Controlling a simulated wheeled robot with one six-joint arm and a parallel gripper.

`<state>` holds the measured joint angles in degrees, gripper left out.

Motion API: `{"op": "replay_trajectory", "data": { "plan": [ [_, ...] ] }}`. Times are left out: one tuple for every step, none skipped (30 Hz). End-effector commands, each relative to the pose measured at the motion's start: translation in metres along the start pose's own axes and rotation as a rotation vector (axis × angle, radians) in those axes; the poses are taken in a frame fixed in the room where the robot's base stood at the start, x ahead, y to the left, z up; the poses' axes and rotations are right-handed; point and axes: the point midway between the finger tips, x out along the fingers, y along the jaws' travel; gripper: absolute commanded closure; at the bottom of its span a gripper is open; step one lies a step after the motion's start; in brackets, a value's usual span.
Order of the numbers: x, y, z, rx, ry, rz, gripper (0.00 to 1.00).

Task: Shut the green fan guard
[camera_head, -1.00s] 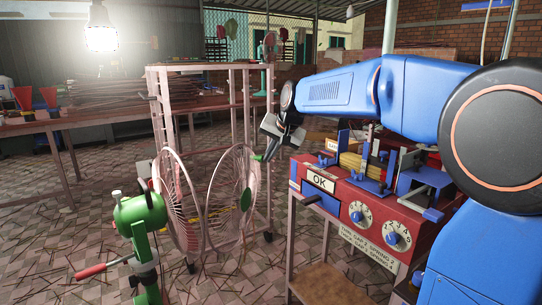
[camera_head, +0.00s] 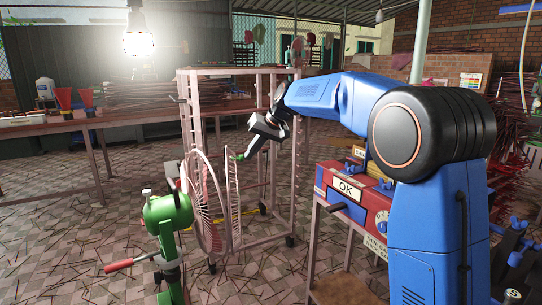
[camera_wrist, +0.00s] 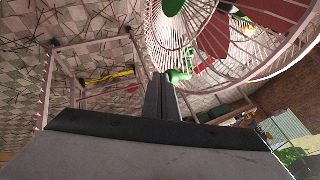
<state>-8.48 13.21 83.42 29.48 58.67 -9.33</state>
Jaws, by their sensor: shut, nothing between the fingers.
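The fan has a green motor body (camera_head: 168,212) on a green stand, with a round wire rear cage (camera_head: 205,205) facing right. Its front wire guard (camera_head: 233,205) stands nearly edge-on just right of the cage, with a narrow wedge-shaped gap between them. A small green tab (camera_head: 240,157) shows at the guard's upper rim. My gripper (camera_head: 245,155) is shut and empty, its tip at or very close to that tab; contact is unclear. In the wrist view my shut fingers (camera_wrist: 160,90) point towards the wire guard (camera_wrist: 240,70) and a green part (camera_wrist: 178,76) beside their tips.
A pink metal rack (camera_head: 250,80) stands behind the fan. A red machine (camera_head: 350,195) marked OK stands on a stand at right, below my arm. A workbench (camera_head: 60,122) with red funnels lies at back left.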

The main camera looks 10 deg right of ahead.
Motion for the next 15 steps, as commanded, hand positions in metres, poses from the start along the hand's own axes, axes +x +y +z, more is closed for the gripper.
{"op": "replay_trajectory", "data": {
  "plan": [
    [0.009, -0.01, -0.004, -0.033, -0.018, -0.019, 1.0],
    [0.013, -0.016, -0.006, -0.056, -0.031, -0.03, 1.0],
    [0.018, -0.025, -0.008, -0.084, -0.045, -0.045, 1.0],
    [0.022, -0.031, -0.009, -0.103, -0.056, -0.056, 1.0],
    [0.026, -0.036, -0.01, -0.122, -0.065, -0.066, 1.0],
    [0.03, -0.044, -0.011, -0.147, -0.079, -0.079, 1.0],
    [0.033, -0.049, -0.012, -0.166, -0.088, -0.089, 1.0],
    [0.037, -0.054, -0.012, -0.183, -0.098, -0.098, 1.0],
    [0.04, -0.061, -0.013, -0.205, -0.108, -0.109, 1.0],
    [0.042, -0.066, -0.013, -0.22, -0.117, -0.117, 1.0],
    [0.045, -0.07, -0.013, -0.233, -0.125, -0.125, 1.0],
    [0.048, -0.076, -0.013, -0.252, -0.134, -0.135, 1.0],
    [0.05, -0.08, -0.013, -0.265, -0.141, -0.142, 1.0],
    [0.051, -0.084, -0.013, -0.276, -0.147, -0.148, 1.0],
    [0.053, -0.088, -0.013, -0.29, -0.154, -0.155, 1.0]
  ]
}}
